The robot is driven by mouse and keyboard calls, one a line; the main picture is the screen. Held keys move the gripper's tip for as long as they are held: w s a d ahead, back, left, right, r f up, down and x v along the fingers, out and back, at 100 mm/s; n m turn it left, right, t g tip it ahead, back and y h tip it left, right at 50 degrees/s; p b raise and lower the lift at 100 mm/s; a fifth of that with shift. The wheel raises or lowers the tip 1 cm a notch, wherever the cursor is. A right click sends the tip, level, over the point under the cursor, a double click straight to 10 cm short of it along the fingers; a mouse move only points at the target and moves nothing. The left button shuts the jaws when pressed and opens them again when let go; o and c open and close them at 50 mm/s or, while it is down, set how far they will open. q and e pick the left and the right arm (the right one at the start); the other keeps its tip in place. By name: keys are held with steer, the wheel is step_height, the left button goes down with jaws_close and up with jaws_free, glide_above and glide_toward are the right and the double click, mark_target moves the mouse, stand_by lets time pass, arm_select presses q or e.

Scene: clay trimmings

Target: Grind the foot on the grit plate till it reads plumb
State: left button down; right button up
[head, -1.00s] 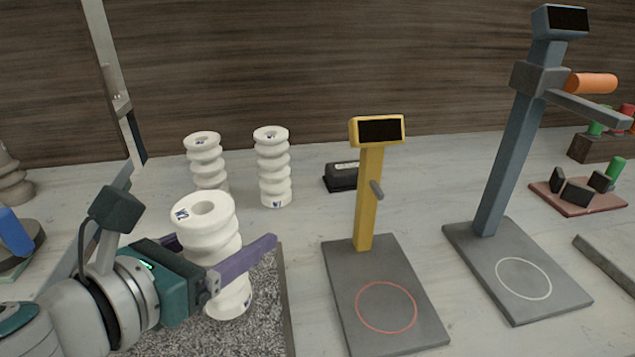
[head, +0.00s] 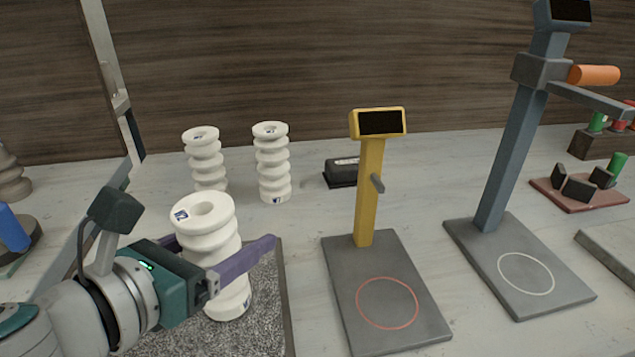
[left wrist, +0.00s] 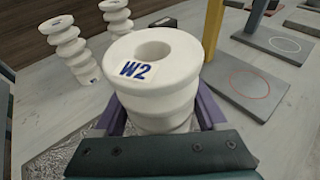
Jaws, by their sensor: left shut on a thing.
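A white ribbed ceramic piece (head: 207,215) stands upright on the speckled grey grit plate (head: 262,328). My left gripper (head: 222,258) is shut on it, with a purple finger on either side. In the left wrist view the piece (left wrist: 158,95) carries the label W2 on its top, beside a round hole. Its foot is mostly hidden there by the gripper. The yellow gauge (head: 370,195) has a dark, blank display and a red ring on its grey base. My right gripper is not in view.
Two more white ribbed pieces stand behind, one at the left (head: 207,160) and one at the right (head: 272,165). A black block (head: 341,174) lies near the wall. A tall blue-grey stand (head: 508,150) with an orange handle (head: 594,75) rises at the right. A red tray (head: 590,200) holds dark blocks.

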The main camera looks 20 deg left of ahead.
arm_select(q)
steer(key=shift+f+b, duration=0.35)
steer(key=shift+f, duration=0.05)
stand_by(0.4)
steer(key=shift+s+a, duration=0.45)
steer(key=shift+a, duration=0.3)
steer(key=shift+s+a, duration=0.4)
steer(key=shift+a, duration=0.3)
